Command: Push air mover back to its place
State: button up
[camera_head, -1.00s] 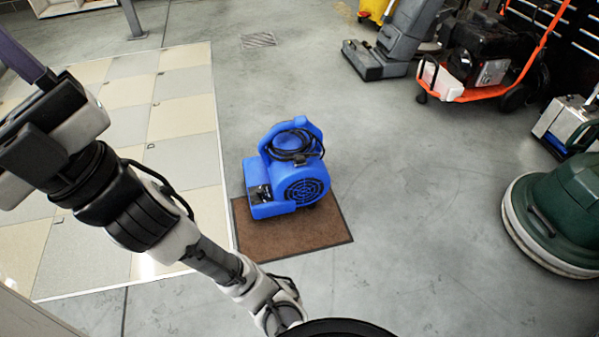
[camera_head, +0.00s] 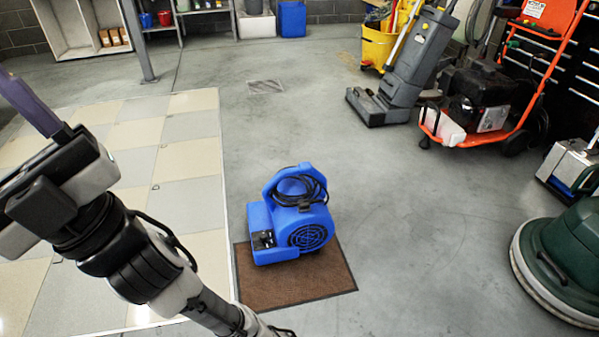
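The blue air mover (camera_head: 288,220) stands upright, with a round grille facing front right and a dark cord coiled under its handle. It sits over the far part of a brown mat (camera_head: 300,287), whose near part is bare. My arm rises from the bottom toward the left edge. My gripper (camera_head: 38,150) is at the far left, partly cut off, with a purple bar and a black block showing. It is well apart from the air mover, and its opening is not clear.
A tiled floor patch (camera_head: 190,160) lies left of the mat. A green floor machine (camera_head: 568,255) stands at right, with an orange-framed cart (camera_head: 470,128), a grey scrubber (camera_head: 395,85) and a yellow bucket (camera_head: 377,45) behind. Concrete around the mat's right and far sides is clear.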

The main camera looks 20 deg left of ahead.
aim_at(296, 233)
jog(key=i+j, duration=0.35)
jog(key=i, duration=0.2)
jog(key=i+j, duration=0.35)
jog(key=i, duration=0.15)
